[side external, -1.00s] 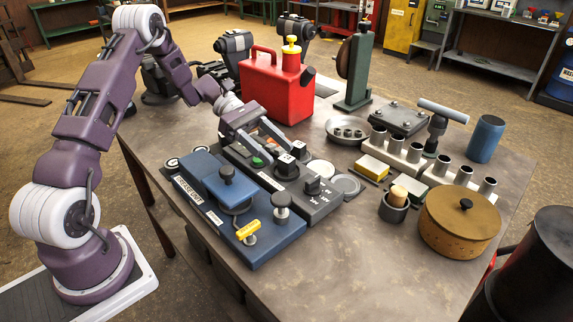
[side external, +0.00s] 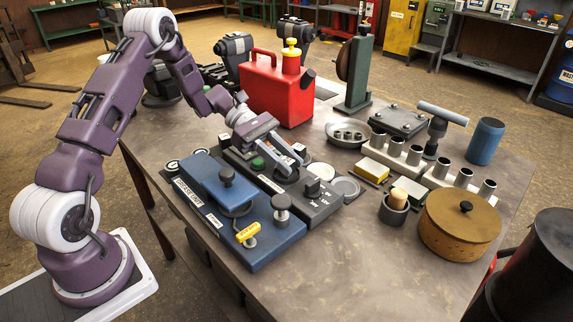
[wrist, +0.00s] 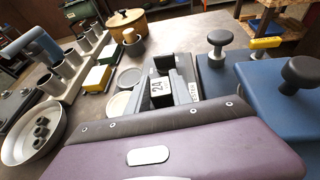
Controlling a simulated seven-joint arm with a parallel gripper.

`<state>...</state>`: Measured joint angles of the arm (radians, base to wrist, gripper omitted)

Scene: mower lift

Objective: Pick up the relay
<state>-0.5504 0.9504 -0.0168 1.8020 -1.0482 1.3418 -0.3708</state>
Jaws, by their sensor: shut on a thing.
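The relay (wrist: 161,87), a small dark block with a pale face marked "24", sits between the fingers of my gripper (wrist: 165,92) in the wrist view. The fingers are shut on its sides. In the side view my gripper (side external: 288,163) reaches down over the dark grey control panel (side external: 322,208), and its fingers mostly hide the relay. I cannot tell whether the relay still touches the panel.
A blue unit (side external: 262,240) with knobs and a yellow tag lies in front of the panel. A red can (side external: 272,95) stands behind my gripper. Metal discs (side external: 346,187), a tan lidded pot (side external: 458,228) and a tube rack (side external: 395,160) are to the right. The table's front right is clear.

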